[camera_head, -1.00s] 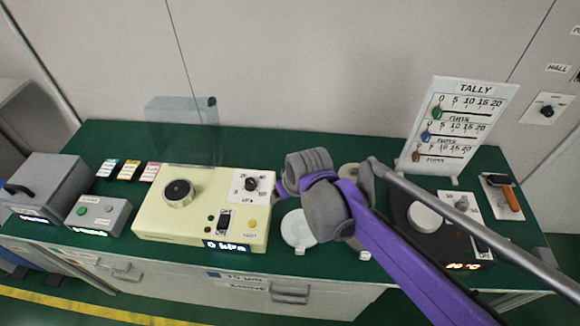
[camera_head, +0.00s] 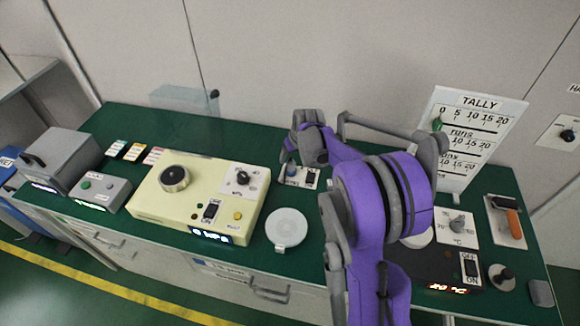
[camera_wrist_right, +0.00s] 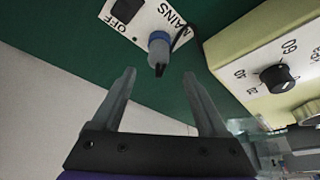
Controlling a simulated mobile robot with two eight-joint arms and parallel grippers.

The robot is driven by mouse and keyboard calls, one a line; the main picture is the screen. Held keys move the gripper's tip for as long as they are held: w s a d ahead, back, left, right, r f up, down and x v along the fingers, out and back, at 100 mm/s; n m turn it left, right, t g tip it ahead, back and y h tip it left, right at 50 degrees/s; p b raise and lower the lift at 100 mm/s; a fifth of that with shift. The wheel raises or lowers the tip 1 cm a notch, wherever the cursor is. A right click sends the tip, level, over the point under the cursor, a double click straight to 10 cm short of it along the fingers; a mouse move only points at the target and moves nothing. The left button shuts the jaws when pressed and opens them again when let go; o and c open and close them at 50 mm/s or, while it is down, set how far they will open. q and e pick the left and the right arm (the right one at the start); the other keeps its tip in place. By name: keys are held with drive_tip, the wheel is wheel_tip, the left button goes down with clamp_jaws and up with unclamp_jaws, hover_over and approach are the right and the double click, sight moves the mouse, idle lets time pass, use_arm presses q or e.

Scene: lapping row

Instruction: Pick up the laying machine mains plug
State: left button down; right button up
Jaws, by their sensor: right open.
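The mains plug (camera_wrist_right: 159,47) is a blue and grey round piece with a dark tip, on a white plate (camera_wrist_right: 128,18) marked MAINS and OFF in the right wrist view. A thin black cord runs beside it. In the head view a small blue part of the plug (camera_head: 291,170) shows on the plate behind the yellow machine, partly covered by my gripper. My right gripper (camera_wrist_right: 159,75) is open and empty, its fingers pointing at the plug, which appears between and beyond the fingertips. It also shows in the head view (camera_head: 300,155) above the plate. My left gripper is not in view.
The yellow laying machine (camera_head: 150,201) with knobs stands left of the plug. A white round dish (camera_head: 287,228) lies in front. A dark hot plate (camera_head: 428,264) and a TALLY board (camera_head: 478,112) stand to the right.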

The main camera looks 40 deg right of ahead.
sight(291, 162)
drive_tip(key=x, duration=0.6)
drive_tip(key=shift+d+f, duration=0.15)
drive_tip(key=shift+f, duration=0.15)
drive_tip(key=shift+c, duration=0.2)
clamp_jaws()
